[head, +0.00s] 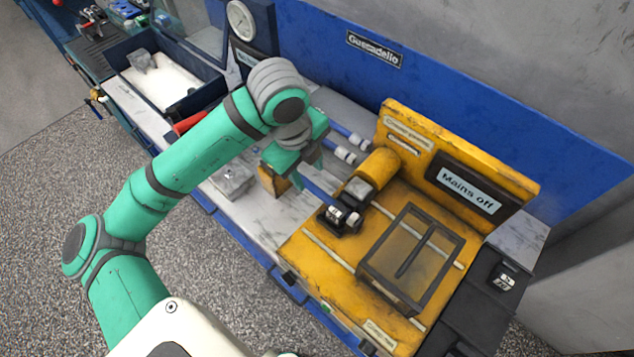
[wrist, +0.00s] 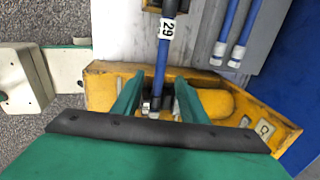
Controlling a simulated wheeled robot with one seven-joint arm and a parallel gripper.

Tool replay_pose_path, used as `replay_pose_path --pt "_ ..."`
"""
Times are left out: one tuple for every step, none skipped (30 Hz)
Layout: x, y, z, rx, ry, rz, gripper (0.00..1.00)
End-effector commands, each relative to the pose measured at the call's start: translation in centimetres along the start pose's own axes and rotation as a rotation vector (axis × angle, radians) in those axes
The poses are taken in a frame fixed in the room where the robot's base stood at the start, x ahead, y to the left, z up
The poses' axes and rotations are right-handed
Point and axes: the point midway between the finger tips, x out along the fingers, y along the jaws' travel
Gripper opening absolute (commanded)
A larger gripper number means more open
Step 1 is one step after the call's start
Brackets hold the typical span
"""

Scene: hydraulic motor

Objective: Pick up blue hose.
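A blue hose (head: 319,191) runs down to a black fitting (head: 338,222) on the yellow motor stand, near a white-labelled end. In the wrist view the hose (wrist: 161,72) carries a white label reading 29 and passes between the fingers. My gripper (head: 303,172) is over the hose. In the wrist view my gripper (wrist: 158,100) is open, with a finger on each side of the hose and gaps showing between. Two more blue hoses (head: 350,136) (wrist: 226,32) lie side by side behind on the bench.
The yellow stand (head: 300,252) has an upright panel with a "Mains off" sign (head: 468,190) and a clear-sided box (head: 412,258). A grey block (head: 233,180) sits on the bench. A dark tray (head: 205,95) with white filling stands at the back left.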

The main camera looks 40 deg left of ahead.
Motion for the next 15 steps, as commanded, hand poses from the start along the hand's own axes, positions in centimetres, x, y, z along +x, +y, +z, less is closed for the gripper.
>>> replay_pose_path --pt "0.8 0.0 -0.1 0.0 0.003 0.0 0.39" --pt "1.2 0.0 -0.1 0.0 0.002 0.001 0.39" --pt "1.7 -0.1 0.0 0.0 0.001 0.0 0.39" --pt "2.0 -0.1 -0.1 0.001 0.002 0.0 0.39" --pt "2.3 -0.1 -0.1 0.001 0.002 -0.001 0.39" --pt "2.6 -0.2 -0.2 0.003 0.002 -0.002 0.39" --pt "2.8 -0.2 -0.2 0.003 0.002 -0.002 0.39" --pt "2.9 -0.3 -0.2 0.004 0.002 -0.003 0.39" --pt "3.0 -0.3 -0.2 0.004 0.002 -0.003 0.39" --pt "3.2 -0.3 -0.2 0.004 0.002 -0.002 0.39" --pt "3.5 -0.3 -0.2 0.003 0.002 -0.001 0.39" --pt "3.9 -0.3 -0.1 0.003 0.003 -0.001 0.39" --pt "4.3 -0.4 -0.1 0.002 0.003 -0.001 0.39" --pt "4.7 -0.4 0.0 0.002 0.003 -0.001 0.39" --pt "5.3 -0.5 0.1 0.002 0.003 0.0 0.39"
